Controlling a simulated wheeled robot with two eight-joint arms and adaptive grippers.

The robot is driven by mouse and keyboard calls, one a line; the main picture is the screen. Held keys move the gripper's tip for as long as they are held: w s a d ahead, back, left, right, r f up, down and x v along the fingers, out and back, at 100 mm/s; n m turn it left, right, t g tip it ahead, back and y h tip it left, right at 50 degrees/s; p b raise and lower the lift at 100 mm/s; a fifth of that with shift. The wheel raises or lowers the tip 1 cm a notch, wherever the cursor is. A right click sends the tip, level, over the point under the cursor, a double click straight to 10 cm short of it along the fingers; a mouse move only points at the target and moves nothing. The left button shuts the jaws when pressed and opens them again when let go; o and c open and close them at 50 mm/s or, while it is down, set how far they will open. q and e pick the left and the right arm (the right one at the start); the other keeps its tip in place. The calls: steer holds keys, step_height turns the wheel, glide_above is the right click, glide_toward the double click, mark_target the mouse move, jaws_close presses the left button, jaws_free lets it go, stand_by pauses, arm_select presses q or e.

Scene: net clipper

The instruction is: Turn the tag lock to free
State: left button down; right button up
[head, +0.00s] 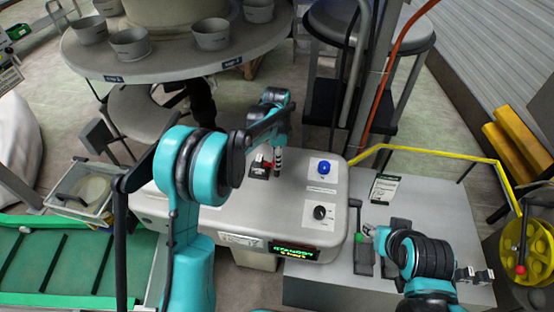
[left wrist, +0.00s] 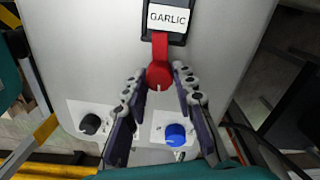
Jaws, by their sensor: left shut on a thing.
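The tag lock is a red piece with a round end (left wrist: 159,75) that joins the black holder of a white GARLIC tag (left wrist: 168,17). A short pale mark on its round end points toward the bottom of the left wrist view. In the head view the red lock (head: 268,164) shows small on the grey machine top, partly hidden by my left gripper (head: 278,157). My left gripper's fingers stand on both sides of the round end and are shut on it. My right arm is at the lower right; its gripper (head: 376,231) is unclear and away from the lock.
On the machine top (head: 230,215) are a blue knob (head: 324,167) and a black knob (head: 319,212). A lit display (head: 293,250) on its front edge reads STANDBY. A round table (head: 165,60) with several grey bowls is behind. A green conveyor (head: 60,262) lies at left, a yellow rail (head: 430,152) at right.

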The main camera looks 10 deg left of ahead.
arm_select(q)
steer(key=n, duration=0.8)
steer(key=shift+a+n+b, duration=0.1)
steer(key=shift+n+b, duration=0.3)
steer(key=n, duration=0.3)
steer(key=shift+n, duration=2.3)
steer(key=c, duration=1.2)
jaws_free()
